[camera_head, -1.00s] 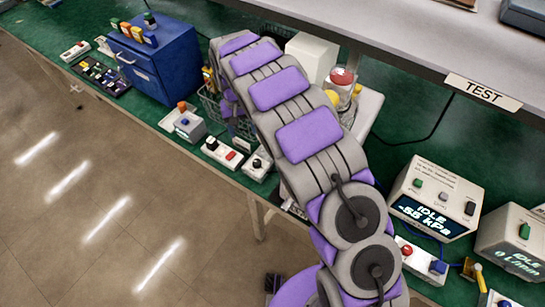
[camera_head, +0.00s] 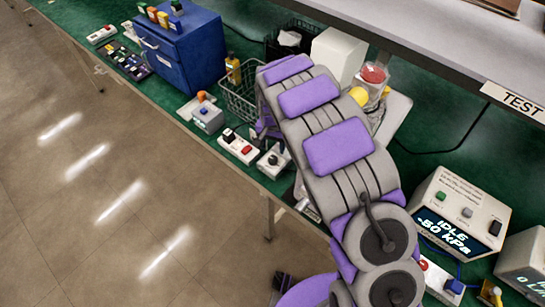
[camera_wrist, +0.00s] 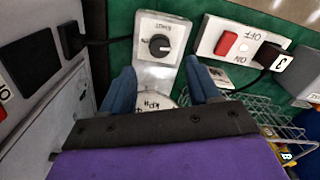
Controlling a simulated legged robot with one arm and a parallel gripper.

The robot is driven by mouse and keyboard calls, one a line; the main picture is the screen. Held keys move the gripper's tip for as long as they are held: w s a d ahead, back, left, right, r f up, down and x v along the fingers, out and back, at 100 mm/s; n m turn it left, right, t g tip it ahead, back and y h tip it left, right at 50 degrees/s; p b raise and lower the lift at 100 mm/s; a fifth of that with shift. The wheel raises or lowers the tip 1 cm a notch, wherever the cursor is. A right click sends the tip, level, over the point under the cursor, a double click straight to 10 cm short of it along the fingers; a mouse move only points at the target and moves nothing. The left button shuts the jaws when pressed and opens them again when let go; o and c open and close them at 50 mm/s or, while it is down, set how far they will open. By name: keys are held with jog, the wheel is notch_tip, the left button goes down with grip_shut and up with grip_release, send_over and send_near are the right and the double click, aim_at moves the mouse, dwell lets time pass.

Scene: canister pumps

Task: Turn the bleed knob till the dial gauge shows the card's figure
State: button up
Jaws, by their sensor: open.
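In the wrist view a small pale box carries a black round knob (camera_wrist: 159,45) with a printed label I cannot read for certain. The box also shows in the head view, with its black knob (camera_head: 273,158) uppermost. A white round dial face (camera_wrist: 157,101), lettered kPa, shows partly between my fingers; my gripper body hides the rest, so its needle cannot be read. My gripper (camera_wrist: 161,88) is open and empty, its blue fingers on either side of the dial and below the knob in the picture. I cannot identify the card.
A switch box with a red rocker (camera_wrist: 226,43) and black plug stands right of the knob. A wire basket (camera_wrist: 262,118) is at lower right. In the head view, a boxed display (camera_head: 445,231) appears to read IDLE -50 kPa. A blue cabinet (camera_head: 183,55) stands back left.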

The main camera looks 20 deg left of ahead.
aim_at(273, 158)
notch_tip(273, 158, down, 8)
jog(key=shift+r+b, duration=0.2)
jog(key=shift+b, duration=0.3)
jog(key=c, duration=1)
jog(key=shift+c, duration=0.2)
